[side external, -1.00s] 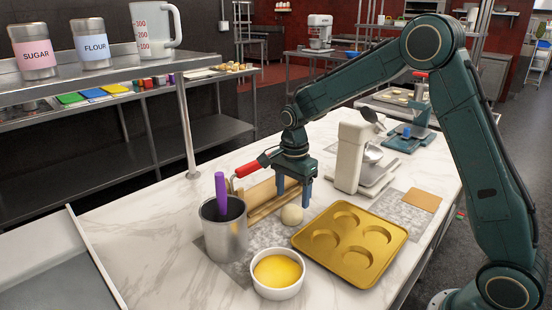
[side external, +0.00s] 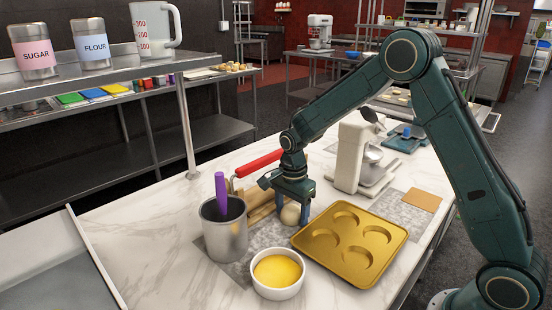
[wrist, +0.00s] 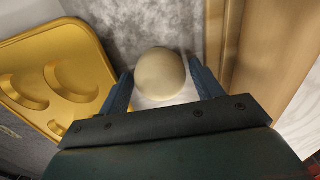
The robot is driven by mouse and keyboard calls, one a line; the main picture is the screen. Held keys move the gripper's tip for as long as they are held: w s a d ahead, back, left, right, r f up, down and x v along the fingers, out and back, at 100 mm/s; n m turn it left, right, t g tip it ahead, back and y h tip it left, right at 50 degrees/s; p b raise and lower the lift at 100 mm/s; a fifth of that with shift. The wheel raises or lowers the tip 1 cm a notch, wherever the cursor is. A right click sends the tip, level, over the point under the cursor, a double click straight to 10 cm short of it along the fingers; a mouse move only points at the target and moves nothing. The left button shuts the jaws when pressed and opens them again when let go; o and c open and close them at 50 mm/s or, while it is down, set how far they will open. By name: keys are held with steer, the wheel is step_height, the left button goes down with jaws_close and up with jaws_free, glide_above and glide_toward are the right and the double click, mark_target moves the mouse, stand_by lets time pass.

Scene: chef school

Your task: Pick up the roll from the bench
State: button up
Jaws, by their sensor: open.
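The roll (side external: 290,214) is a pale round ball of dough on the floured patch of the marble bench (side external: 340,280). In the wrist view the roll (wrist: 160,73) sits between the two blue fingers of my gripper (wrist: 162,88), slightly ahead of their bases. My gripper (side external: 292,208) is low over the bench with one finger on each side of the roll. The jaws are open. I cannot tell whether either finger touches the roll.
A gold tray with round hollows (side external: 325,258) lies close at the right. A wooden board (side external: 255,213) stands close behind. A metal pot (side external: 224,242) with a purple handle and a white bowl of yellow liquid (side external: 277,273) are at the left and front. A mixer (side external: 350,160) stands behind right.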

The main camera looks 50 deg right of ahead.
mark_target(292, 207)
steer(key=shift+c, duration=0.3)
steer(key=c, duration=0.7)
steer(key=shift+r, duration=0.1)
step_height(292, 207, up, 20)
stand_by(0.5)
stand_by(0.6)
